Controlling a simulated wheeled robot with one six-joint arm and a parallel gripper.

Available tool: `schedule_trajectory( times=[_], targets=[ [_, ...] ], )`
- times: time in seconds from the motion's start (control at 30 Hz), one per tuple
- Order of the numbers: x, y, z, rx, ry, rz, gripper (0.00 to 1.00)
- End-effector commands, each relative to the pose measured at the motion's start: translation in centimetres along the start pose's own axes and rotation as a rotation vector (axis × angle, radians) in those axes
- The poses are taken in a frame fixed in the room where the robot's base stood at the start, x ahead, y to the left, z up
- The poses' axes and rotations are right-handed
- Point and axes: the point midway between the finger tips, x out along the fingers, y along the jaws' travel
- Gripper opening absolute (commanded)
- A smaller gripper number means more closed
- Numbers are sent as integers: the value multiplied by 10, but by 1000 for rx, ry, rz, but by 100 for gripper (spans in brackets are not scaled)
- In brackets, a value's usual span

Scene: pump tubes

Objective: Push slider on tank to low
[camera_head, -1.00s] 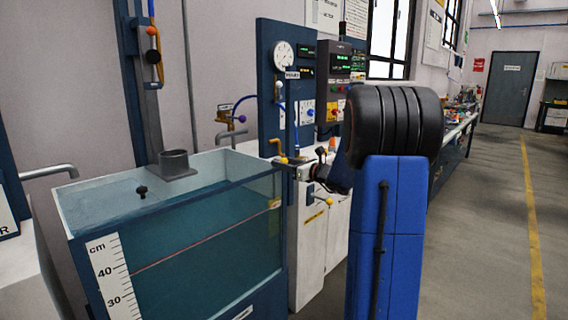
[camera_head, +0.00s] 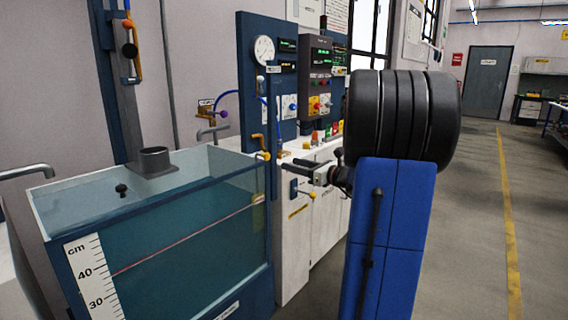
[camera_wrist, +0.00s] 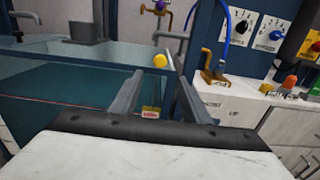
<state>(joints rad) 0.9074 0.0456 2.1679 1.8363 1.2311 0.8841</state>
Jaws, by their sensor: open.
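The glass-walled water tank (camera_head: 190,235) fills the lower left of the head view, with a cm scale on its front. My gripper (camera_head: 287,167) is open and empty, right of the tank's upper right corner. Its two grey fingers (camera_wrist: 160,77) point forward in the wrist view. I cannot tell whether a finger touches the tank.
A yellow ball knob (camera_head: 265,155) on a brass pipe is close to my fingertips; a yellow ball (camera_wrist: 159,60) shows beyond them in the wrist view. A white cabinet (camera_head: 325,218) and blue gauge panel (camera_head: 254,90) stand behind. Floor (camera_head: 475,235) is clear at right.

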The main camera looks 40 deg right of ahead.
Motion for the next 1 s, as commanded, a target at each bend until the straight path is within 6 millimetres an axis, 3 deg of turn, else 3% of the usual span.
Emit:
schedule_trajectory(
  times=[0.1, 0.33, 1.0],
  targets=[
    [-18, -1, 0, 0, 1, -2, 43],
    [-35, 0, -1, 0, 2, -1, 43],
    [-36, 2, -1, -2, 3, 3, 43]
  ],
)
